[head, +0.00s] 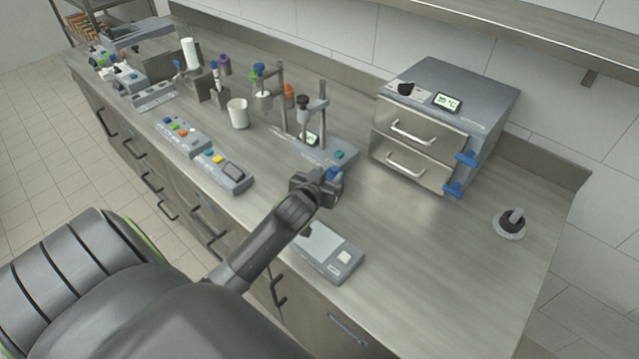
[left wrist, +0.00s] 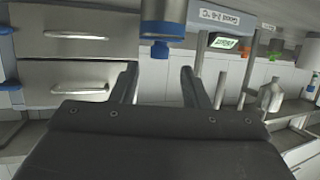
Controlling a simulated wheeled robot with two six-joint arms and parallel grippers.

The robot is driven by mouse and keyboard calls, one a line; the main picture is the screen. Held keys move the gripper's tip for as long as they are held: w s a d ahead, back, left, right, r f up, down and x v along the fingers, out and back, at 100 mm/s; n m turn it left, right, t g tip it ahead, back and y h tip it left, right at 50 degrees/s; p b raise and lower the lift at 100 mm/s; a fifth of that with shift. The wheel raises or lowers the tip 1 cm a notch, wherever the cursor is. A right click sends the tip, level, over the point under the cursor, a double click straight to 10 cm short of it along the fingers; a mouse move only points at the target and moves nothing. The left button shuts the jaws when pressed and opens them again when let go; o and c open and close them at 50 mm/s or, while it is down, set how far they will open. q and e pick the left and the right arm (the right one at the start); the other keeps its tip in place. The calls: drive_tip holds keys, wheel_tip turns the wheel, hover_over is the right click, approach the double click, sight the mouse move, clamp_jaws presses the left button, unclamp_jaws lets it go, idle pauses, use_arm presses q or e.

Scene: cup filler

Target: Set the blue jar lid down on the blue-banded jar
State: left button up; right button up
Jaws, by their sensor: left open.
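My left gripper (head: 318,184) is above the counter between the scale and the stirrer stand; it is open. In the left wrist view, which is upside down, its two fingers (left wrist: 159,70) are spread with nothing between them. Just beyond the tips is the blue-banded jar (left wrist: 163,10), a metallic cylinder with a blue band. The blue jar lid (left wrist: 160,49) appears to sit on the jar's mouth, apart from both fingers. In the head view a bit of blue (head: 334,173) shows behind the gripper; the gripper hides most of the jar. My right gripper is not in view.
A two-drawer oven (head: 440,125) with blue latches stands to the right. A scale (head: 331,256) lies near the front edge. A stand with a lit display (head: 312,138) is behind the gripper. Button panels (head: 222,170) are left. The counter is clear right of the scale.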

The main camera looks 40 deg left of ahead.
use_arm(q)
drive_tip(key=shift+v, duration=2.5)
